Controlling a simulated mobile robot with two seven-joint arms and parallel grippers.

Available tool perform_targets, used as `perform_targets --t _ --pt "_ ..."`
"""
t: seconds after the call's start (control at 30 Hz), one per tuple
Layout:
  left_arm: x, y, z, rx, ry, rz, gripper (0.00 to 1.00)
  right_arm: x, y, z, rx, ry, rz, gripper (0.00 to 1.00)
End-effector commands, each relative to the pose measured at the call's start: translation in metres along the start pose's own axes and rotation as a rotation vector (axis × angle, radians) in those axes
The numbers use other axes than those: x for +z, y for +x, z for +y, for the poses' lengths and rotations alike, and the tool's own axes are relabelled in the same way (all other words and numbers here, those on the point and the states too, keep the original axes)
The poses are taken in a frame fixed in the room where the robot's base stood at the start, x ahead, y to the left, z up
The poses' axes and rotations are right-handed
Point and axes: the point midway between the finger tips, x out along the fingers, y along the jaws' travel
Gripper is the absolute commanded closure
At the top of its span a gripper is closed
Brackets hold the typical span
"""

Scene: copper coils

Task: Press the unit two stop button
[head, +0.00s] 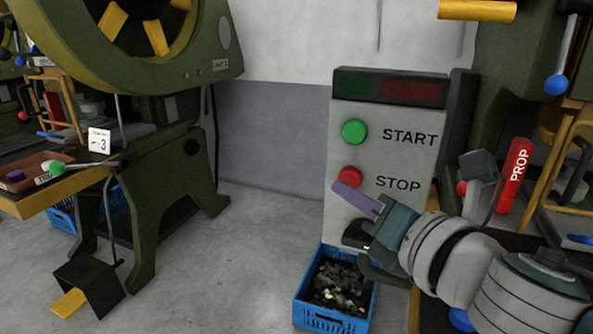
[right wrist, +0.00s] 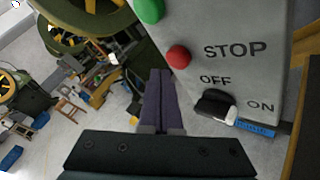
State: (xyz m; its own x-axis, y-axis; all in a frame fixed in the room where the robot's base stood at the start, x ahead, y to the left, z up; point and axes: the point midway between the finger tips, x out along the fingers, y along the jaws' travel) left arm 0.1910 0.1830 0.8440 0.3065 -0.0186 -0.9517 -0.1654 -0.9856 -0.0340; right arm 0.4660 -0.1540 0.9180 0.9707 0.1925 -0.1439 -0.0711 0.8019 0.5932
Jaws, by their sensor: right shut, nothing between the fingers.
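The control box (head: 385,160) stands at centre right in the head view. It has a green START button (head: 354,132) above a red STOP button (head: 350,178). My right gripper (head: 345,190) is shut and empty, its purple fingers in front of the box just below the red button in the picture. In the right wrist view the red button (right wrist: 178,57) lies just above and right of the shut fingertips (right wrist: 160,75). A gap seems to show there; I cannot tell contact in the head view. A black OFF/ON switch (right wrist: 215,104) sits below it. My left gripper is not in view.
A blue crate (head: 330,318) of small metal pieces stands on the floor below the box. A green press (head: 165,180) with a wooden table (head: 40,200) is at left. A red PROP block (head: 515,175) is right of my arm. The middle floor is clear.

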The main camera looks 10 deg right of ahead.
Motion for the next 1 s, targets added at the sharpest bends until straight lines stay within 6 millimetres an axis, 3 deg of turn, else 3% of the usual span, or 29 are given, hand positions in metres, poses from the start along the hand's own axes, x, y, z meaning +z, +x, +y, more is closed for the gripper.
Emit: perform_targets --t 0.47,1.0 --pt "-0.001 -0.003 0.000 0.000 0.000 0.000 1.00 -0.023 -0.031 0.022 0.000 0.002 0.001 1.00" --pt "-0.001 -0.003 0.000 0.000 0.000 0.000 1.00 -0.024 -0.033 0.024 0.000 0.000 0.000 1.00"
